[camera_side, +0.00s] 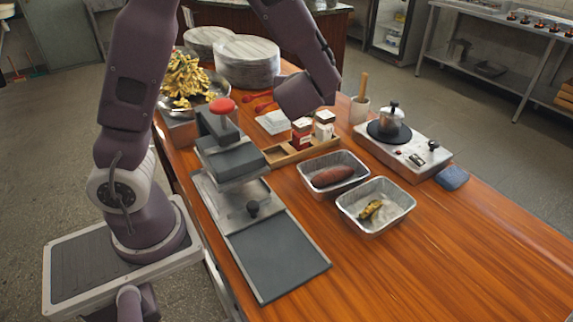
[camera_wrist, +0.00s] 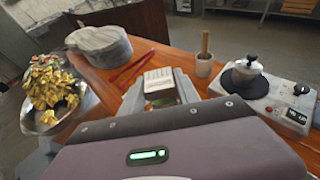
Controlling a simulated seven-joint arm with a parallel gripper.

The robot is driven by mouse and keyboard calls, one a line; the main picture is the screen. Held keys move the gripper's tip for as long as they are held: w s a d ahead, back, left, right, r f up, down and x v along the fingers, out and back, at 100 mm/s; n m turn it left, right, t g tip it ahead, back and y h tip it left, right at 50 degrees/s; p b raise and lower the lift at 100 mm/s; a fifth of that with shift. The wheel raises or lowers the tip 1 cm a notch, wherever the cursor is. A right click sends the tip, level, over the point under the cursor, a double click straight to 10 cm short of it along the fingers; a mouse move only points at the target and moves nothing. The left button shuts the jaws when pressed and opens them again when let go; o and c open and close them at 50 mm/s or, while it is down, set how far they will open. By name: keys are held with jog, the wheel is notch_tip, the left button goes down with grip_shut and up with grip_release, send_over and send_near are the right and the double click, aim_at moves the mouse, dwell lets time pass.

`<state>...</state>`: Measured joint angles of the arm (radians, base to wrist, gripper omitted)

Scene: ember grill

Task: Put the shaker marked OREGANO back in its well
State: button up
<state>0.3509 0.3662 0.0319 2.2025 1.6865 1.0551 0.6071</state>
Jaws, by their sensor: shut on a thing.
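My gripper (camera_wrist: 162,90) points down over the small wooden rack (camera_side: 290,153), its body just above the shakers in the side view. It is shut on a shaker, mostly hidden behind its own body in the wrist view. The rack's front compartment looks empty.
A white stack (camera_side: 272,121) and red utensils lie behind the rack. Foil trays (camera_side: 333,176) stand in front, one holding a sausage-like item. A hot plate (camera_side: 400,145) with a metal pot and a mortar are at right. A press (camera_side: 228,150) stands at left. The front right table is clear.

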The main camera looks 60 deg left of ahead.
jog(key=s+a+f+n+g+y, duration=0.35)
jog(key=s+n+g, duration=0.25)
jog(key=n+g, duration=0.25)
jog(key=shift+m, duration=0.25)
jog(key=f, duration=0.8)
jog(key=shift+s+a+f, duration=0.1)
jog(key=shift+s+f, duration=0.1)
jog(key=shift+f, duration=0.2)
jog(key=shift+f, duration=0.1)
jog(key=o, duration=1.1)
